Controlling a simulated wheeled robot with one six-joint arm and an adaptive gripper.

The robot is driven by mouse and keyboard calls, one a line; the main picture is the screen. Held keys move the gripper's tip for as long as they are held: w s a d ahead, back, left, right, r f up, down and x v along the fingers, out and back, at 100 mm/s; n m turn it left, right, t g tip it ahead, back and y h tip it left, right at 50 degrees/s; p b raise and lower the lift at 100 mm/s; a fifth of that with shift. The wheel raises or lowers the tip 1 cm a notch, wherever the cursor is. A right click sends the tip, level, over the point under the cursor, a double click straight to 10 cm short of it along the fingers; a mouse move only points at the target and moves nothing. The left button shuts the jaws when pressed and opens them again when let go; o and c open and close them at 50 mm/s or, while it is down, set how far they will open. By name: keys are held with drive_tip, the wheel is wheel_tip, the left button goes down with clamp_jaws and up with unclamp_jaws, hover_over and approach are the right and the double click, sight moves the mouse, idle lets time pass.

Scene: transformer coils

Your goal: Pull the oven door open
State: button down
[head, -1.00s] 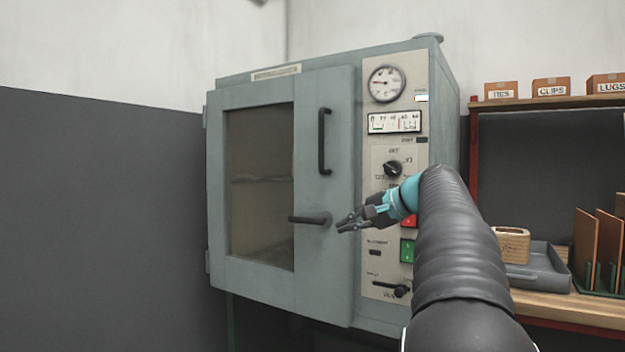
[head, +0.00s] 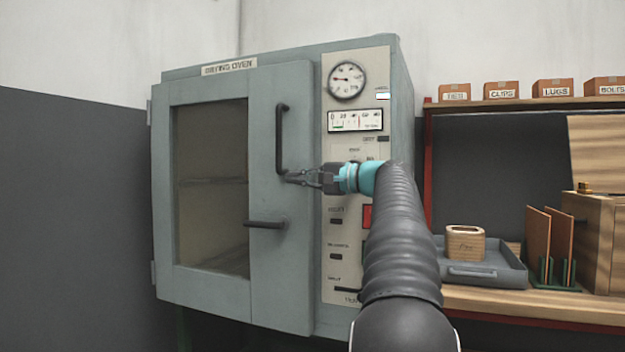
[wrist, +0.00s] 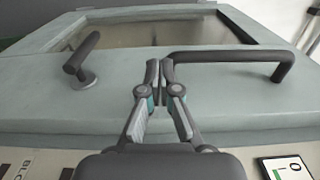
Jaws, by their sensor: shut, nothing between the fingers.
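The drying oven's grey-green door (head: 212,285) has a glass window, a dark vertical pull handle (head: 281,135) and a dark latch lever (head: 266,225). The lever lies level, pointing left. The door looks closed against its frame, but I cannot tell whether there is a small gap. My gripper (head: 288,178) is shut and empty at the lower end of the pull handle. In the wrist view my gripper (wrist: 161,66) has its fingertips together beside the near end of the pull handle (wrist: 225,55); I cannot tell whether they touch it. The latch lever (wrist: 82,58) is to their left.
A control panel (head: 336,285) with a gauge (head: 347,80) is right of the door, behind my arm. Farther right, a bench (head: 540,304) holds a grey tray (head: 485,275), a wooden holder (head: 465,243) and upright boards. Small labelled boxes (head: 502,90) line the shelf above.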

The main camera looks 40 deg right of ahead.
drive_tip(key=w+a+b, duration=0.1)
drive_tip(key=w+a, duration=0.1)
drive_tip(key=a, duration=0.3)
drive_tip(key=shift+a, duration=0.35)
drive_tip(key=shift+s+d+r, duration=0.1)
drive_tip(key=shift+s+r, duration=0.05)
drive_tip(key=shift+r, duration=0.05)
drive_tip(key=shift+s+a+h+b, duration=0.2)
drive_tip(key=shift+a+h+b, duration=0.15)
drive_tip(key=shift+a, duration=0.3)
